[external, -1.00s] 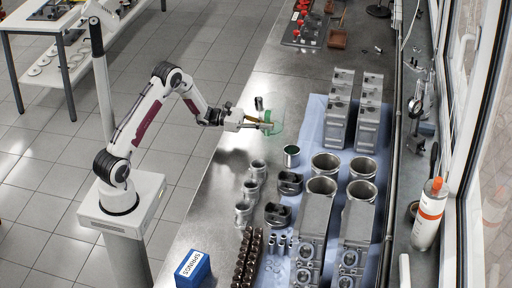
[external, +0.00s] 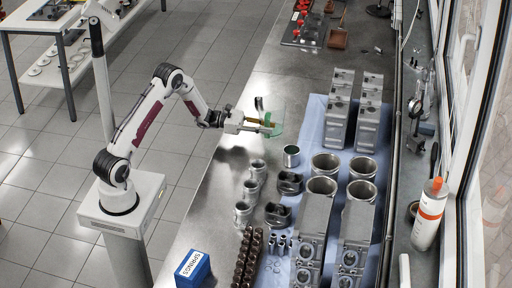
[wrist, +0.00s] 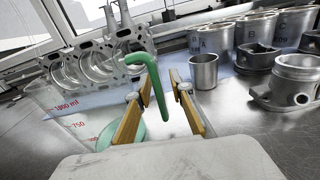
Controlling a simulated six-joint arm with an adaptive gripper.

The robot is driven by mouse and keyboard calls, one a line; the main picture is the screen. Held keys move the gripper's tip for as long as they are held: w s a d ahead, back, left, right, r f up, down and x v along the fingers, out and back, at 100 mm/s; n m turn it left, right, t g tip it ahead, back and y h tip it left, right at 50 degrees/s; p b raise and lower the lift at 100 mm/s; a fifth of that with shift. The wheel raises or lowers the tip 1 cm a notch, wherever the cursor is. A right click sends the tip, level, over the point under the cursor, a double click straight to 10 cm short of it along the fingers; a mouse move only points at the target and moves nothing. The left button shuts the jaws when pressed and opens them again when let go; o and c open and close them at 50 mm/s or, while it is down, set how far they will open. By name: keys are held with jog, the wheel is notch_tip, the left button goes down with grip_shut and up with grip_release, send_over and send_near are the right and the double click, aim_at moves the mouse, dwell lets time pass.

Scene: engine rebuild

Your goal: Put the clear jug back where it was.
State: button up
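The green handle (wrist: 155,82) passes between my gripper's (wrist: 162,98) two tan finger pads. Gaps show on both sides of the handle, so the fingers look open around it. My gripper also shows in the external view (external: 268,127). The left finger covers part of the jug's green base.
A small metal cup (external: 291,156), pistons (external: 289,183) and cylinder liners (external: 325,166) stand right of and nearer than the jug. Engine blocks (external: 338,108) rest on a blue cloth (external: 313,112). Bare bench lies behind the jug, before the red-topped parts tray (external: 302,30).

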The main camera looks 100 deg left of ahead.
jog(key=shift+r, duration=0.1)
jog(key=shift+s, duration=0.55)
jog(key=s, duration=1.1)
jog(key=shift+r, duration=0.1)
jog(key=shift+a, duration=0.1)
